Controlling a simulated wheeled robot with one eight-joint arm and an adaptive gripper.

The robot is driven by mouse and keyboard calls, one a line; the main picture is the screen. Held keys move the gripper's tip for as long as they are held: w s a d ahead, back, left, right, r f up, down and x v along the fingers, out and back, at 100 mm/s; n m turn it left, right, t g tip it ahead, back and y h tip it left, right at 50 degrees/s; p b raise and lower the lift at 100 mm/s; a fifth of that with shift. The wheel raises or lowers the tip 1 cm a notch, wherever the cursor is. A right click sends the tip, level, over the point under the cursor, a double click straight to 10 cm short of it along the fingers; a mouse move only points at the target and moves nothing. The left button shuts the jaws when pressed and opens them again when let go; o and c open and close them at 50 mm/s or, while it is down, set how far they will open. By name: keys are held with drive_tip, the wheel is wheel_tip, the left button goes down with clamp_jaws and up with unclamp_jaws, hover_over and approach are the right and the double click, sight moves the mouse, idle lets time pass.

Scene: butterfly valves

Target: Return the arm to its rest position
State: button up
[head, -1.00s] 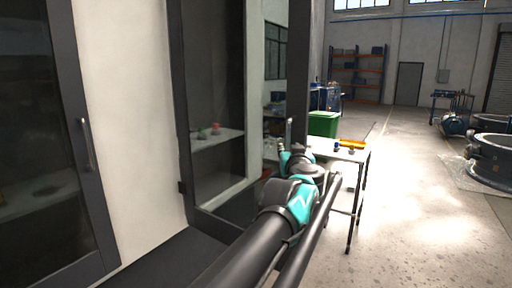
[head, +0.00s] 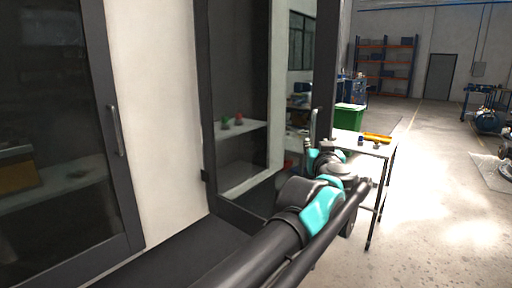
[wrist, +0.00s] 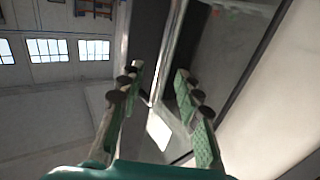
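My arm (head: 265,255) reaches forward along the cabinet front in the head view, bent at a black and teal joint. In the wrist view my gripper (wrist: 160,70) has its two green-padded fingers apart, with a clear gap between them. A dark door frame and a silver bar (wrist: 168,50) show beyond and between the fingers; no object is gripped. In the head view the gripper end is small and partly hidden near the open door's upright handle (head: 313,126). I cannot tell whether it touches the handle.
A glass-fronted cabinet stands close on the left, with a shut door (head: 125,190) and an open door (head: 325,60). Small red and green items sit on its shelf (head: 242,132). A white table (head: 372,147) with a green bin (head: 349,117) stands beyond my arm. Open floor lies right.

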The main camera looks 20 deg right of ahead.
drive_tip(key=w+a+f+n+g+y, duration=0.2)
drive_tip(key=w+a+f+y, duration=0.25)
drive_tip(key=a+f, duration=0.4)
drive_tip(key=w+a+f+n+g+y, duration=0.25)
drive_tip(key=a+f+y, duration=0.35)
drive_tip(key=f, duration=0.4)
drive_tip(key=s+a+f+g+h, duration=0.1)
drive_tip(key=s+a+f+g, duration=0.1)
drive_tip(key=f, duration=0.4)
drive_tip(key=s+a+f+g, duration=0.3)
drive_tip(key=f, duration=0.4)
drive_tip(key=s+a+f+g+h, duration=0.1)
drive_tip(key=s+a+f+g, duration=0.1)
drive_tip(key=f, duration=0.5)
drive_tip(key=shift+s+a+n+h, duration=0.35)
drive_tip(key=shift+s+a, duration=0.25)
drive_tip(key=shift+a, duration=0.15)
